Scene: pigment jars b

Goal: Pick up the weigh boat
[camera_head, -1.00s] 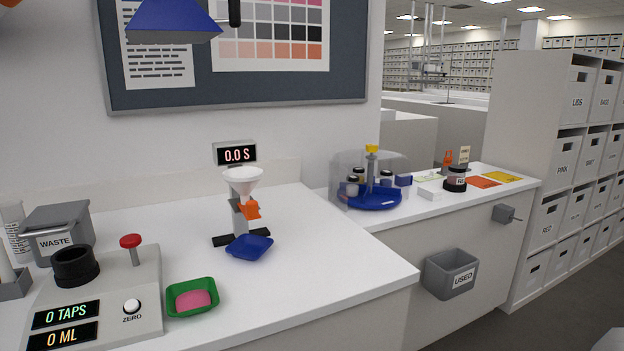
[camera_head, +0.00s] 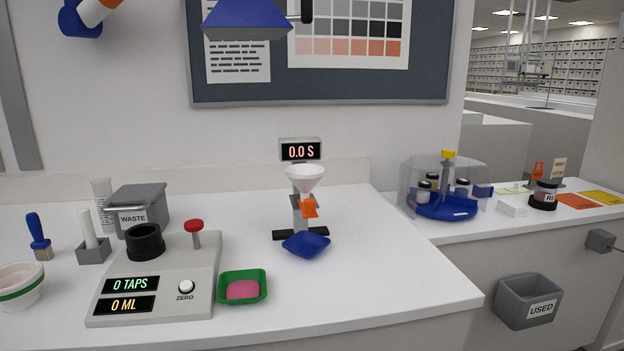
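Two shallow square dishes look like weigh boats, and I cannot tell which one the task means. A green dish (camera_head: 257,298) holding a pink mass (camera_head: 243,290) sits on the white counter near its front edge, just right of the grey tap device. An apparently empty blue dish (camera_head: 306,244) sits farther back, in front of the base of the white funnel stand, below its orange spout. Both dishes rest apart from each other. My gripper is not in view.
The grey tap device (camera_head: 205,270) with a red knob, the waste bin (camera_head: 150,205) and a funnel (camera_head: 305,178) on its stand border the dishes. A blue hood (camera_head: 245,20) hangs above. Counter right of the green dish is clear. A blue carousel (camera_head: 445,208) stands on the right counter.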

